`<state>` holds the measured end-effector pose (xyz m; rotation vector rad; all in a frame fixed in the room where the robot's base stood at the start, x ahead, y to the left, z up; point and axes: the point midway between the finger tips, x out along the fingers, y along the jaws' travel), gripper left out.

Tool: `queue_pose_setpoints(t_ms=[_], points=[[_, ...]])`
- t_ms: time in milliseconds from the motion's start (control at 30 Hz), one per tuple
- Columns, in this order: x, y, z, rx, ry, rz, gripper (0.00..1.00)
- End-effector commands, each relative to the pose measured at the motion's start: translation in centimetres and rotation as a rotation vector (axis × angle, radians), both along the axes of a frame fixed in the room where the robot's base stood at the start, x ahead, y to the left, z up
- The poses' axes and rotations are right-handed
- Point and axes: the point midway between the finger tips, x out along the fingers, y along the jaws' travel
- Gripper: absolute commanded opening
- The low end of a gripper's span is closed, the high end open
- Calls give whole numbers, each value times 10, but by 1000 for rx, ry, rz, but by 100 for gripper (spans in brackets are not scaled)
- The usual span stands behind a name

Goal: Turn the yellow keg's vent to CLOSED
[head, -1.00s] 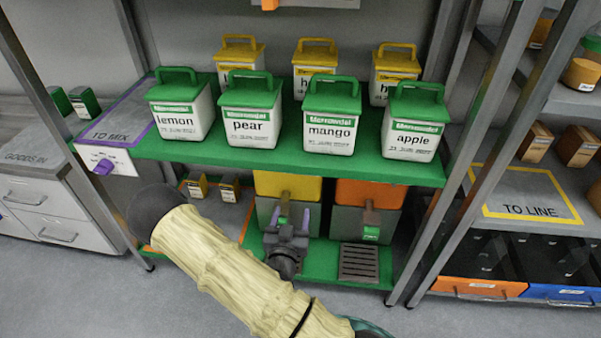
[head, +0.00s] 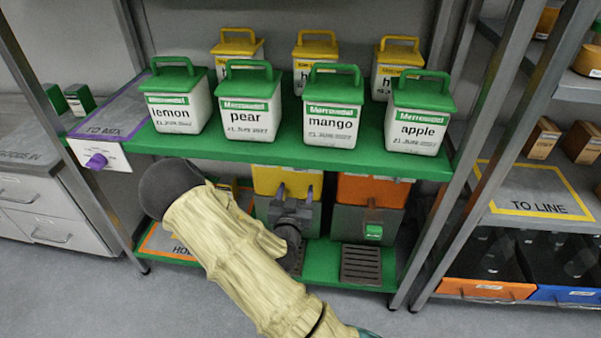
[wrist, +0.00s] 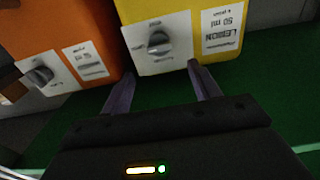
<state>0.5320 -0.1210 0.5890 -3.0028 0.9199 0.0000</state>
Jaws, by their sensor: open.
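The yellow keg (head: 272,181) stands on the lower green shelf, left of the orange keg. In the wrist view the yellow keg (wrist: 150,12) carries a white plate with a dark round vent knob (wrist: 159,43); its small lettering is too blurred to read. A label beside the knob reads LEMON, 50 ml. My gripper (wrist: 157,78) is open, with nothing between its fingers, just short of the knob and apart from it. In the head view my gripper (head: 296,192) is in front of the yellow keg and partly hides it.
The orange keg (head: 370,190) stands close on the right, with its own knob (wrist: 41,76) in the wrist view. The upper green shelf (head: 290,150), holding several tubs, is just above my gripper. A drip grate (head: 366,264) lies below the orange keg.

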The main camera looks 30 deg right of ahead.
Motion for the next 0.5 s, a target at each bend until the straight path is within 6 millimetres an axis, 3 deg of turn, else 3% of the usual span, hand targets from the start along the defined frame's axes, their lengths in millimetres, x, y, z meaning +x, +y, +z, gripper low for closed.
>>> queue_pose_setpoints(t_ms=[500], points=[[72, -49, -1, -1, -3, 0, 62]])
